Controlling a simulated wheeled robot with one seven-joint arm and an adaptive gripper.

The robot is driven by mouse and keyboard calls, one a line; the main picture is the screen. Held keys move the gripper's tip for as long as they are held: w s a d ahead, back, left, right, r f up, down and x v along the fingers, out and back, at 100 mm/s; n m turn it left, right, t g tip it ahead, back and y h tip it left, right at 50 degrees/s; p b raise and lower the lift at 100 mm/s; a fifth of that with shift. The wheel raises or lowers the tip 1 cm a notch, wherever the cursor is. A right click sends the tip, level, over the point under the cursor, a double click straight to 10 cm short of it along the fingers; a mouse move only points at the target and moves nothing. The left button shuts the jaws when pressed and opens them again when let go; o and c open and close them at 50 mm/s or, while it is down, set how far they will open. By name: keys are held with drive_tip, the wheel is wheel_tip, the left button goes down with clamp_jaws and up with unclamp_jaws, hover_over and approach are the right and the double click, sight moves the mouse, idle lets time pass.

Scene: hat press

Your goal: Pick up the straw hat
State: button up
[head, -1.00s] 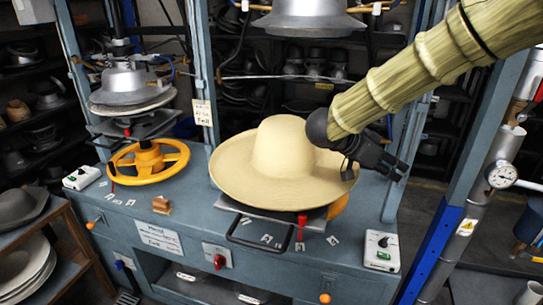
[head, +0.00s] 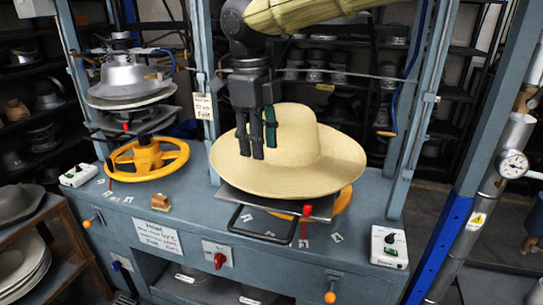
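The straw hat (head: 335,160) is pale tan with a wide brim and a rounded crown. It sits crown up over a dark metal plate on the press bench, at the middle of the head view. My gripper (head: 257,152) points down at the left side of the hat. Its dark fingers overlap the left brim and the left edge of the crown in the picture and hide part of both. I cannot tell whether the fingers touch the hat or whether they are open or shut.
Blue-grey press posts (head: 408,150) rise on both sides of the hat. A yellow handwheel (head: 147,160) and a second press stand left. A red lever (head: 306,212) and a control box (head: 389,246) are on the bench. Shelves stand behind.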

drive_tip(key=a, duration=0.2)
drive_tip(key=p, duration=0.1)
hover_over(248, 186)
drive_tip(key=shift+m+y, duration=0.4)
drive_tip(key=f, duration=0.4)
drive_tip(key=shift+s+d+f, duration=0.2)
drive_tip(key=shift+d+f, duration=0.05)
drive_tip(key=shift+f, duration=0.05)
drive_tip(key=f, duration=0.1)
drive_tip(key=f+p, duration=0.1)
drive_tip(key=f, duration=0.1)
drive_tip(key=f+p, duration=0.1)
drive_tip(key=shift+w+a+f, duration=0.15)
drive_tip(key=shift+a, duration=0.25)
drive_tip(key=shift+d+f, duration=0.15)
drive_tip(key=shift+f, duration=0.3)
clamp_jaws()
